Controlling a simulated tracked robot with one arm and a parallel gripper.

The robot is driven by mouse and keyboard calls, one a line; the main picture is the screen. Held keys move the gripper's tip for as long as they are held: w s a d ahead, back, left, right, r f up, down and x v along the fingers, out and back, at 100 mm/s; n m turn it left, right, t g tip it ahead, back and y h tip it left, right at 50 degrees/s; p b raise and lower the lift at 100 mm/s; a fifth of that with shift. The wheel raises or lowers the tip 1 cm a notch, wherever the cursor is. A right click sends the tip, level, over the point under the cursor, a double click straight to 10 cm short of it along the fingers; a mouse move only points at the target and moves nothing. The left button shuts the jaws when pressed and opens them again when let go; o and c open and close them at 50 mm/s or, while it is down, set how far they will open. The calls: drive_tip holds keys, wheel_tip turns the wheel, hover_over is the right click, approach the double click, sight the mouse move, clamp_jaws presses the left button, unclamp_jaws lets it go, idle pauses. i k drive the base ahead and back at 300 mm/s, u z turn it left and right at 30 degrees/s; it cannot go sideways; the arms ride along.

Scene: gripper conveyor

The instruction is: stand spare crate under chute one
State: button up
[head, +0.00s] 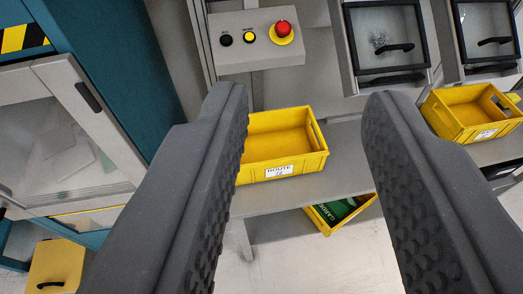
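A yellow crate (312,162) stands upright on a grey shelf, between my gripper's fingers in the picture; its left end is hidden by the left finger. Its white label reads "ROUTE" with a smaller line, and it looks empty. A second yellow crate (452,128) stands at the right, below the right-hand hatch. A third yellow crate (320,221) sits lower, partly under the shelf, with something green and lettered in it. I cannot tell which is the spare one. Two dark-framed clear hatches, left (388,30) and right (485,22), may be the chutes; no number shows. My gripper (306,97) is open and empty.
The grey shelf (345,165) has bare room right of the middle crate. A control box (255,60) with a red stop button (283,28) is above. A teal cabinet (120,70) with a grey-framed door and a yellow box (58,265) are at left. Pale floor shows below.

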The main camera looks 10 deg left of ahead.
sight(321, 174)
drive_tip(key=u, duration=0.05)
drive_tip(key=i, duration=1)
drive_tip(key=z, duration=0.05)
